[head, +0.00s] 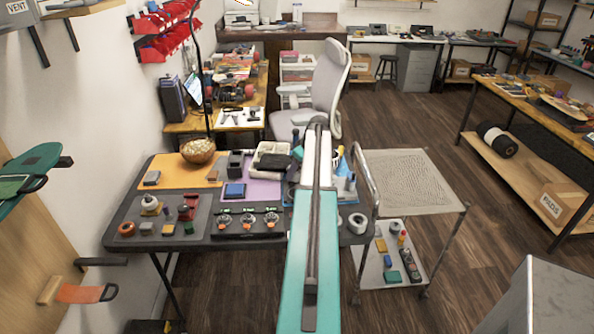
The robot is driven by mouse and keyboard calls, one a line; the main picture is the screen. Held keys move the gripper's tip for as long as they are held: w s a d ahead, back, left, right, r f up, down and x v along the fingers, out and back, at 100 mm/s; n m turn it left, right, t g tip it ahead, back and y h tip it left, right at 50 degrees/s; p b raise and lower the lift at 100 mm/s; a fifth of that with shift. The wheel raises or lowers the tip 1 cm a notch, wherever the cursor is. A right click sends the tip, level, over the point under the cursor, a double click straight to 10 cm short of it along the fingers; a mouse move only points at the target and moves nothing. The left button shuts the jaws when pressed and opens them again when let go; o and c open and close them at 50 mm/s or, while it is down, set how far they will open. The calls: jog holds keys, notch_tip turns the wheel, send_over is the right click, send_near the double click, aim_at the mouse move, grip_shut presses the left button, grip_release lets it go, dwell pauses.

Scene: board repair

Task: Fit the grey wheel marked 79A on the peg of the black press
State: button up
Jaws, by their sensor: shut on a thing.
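My teal and white arm or column (310,265) rises through the middle of the head view and covers part of the workbench. I cannot make out my gripper; it is not visible in this view. No wheel marking can be read, so I cannot tell which wheel is 79A. A pale grey round piece (150,204) and an orange wheel (127,228) are on the grey mat (160,216) at the bench's left. A pale ring (357,222) lies near the right end. A dark block-like device (236,162) stands at the back; I cannot tell whether it is the black press.
A black holder (250,233) with several round orange-rimmed parts sits at the bench's front edge. A bowl (198,151) stands at the back left. The wood floor (450,250) is open farther right.

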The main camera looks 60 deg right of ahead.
jog(key=shift+f, duration=0.1)
jog(key=shift+f+b, duration=0.8)
jog(key=shift+f, duration=1.3)
jog(key=shift+s, duration=0.1)
jog(key=shift+f+b, duration=1.5)
jog(key=shift+f, duration=0.5)
dwell(3.4)
jog(key=o, duration=1.3)
